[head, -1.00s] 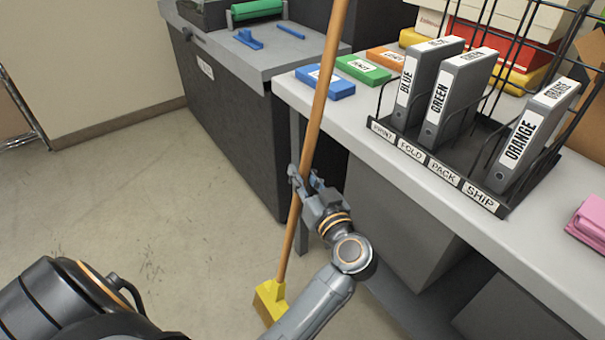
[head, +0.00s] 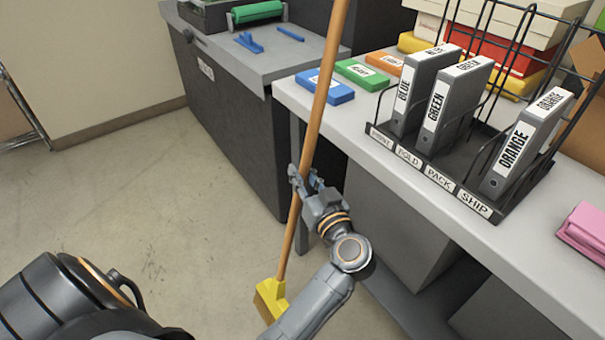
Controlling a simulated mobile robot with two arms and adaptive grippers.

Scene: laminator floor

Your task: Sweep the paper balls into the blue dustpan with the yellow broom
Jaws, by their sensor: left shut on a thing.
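The yellow broom (head: 314,125) stands at a slight tilt, with its long wooden handle running up out of the top of the head view. Its yellow head (head: 270,294) is low, near the floor, partly hidden by my arm; I cannot tell whether it touches the floor. My left gripper (head: 305,184) is shut around the middle of the handle. My right gripper is not in view. No paper balls and no blue dustpan show in this view.
A white table (head: 400,180) on the right holds a wire rack (head: 455,190) with grey binders and several coloured boxes. A dark cabinet (head: 225,120) with a grey top stands behind the broom. The floor (head: 130,190) at left is clear.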

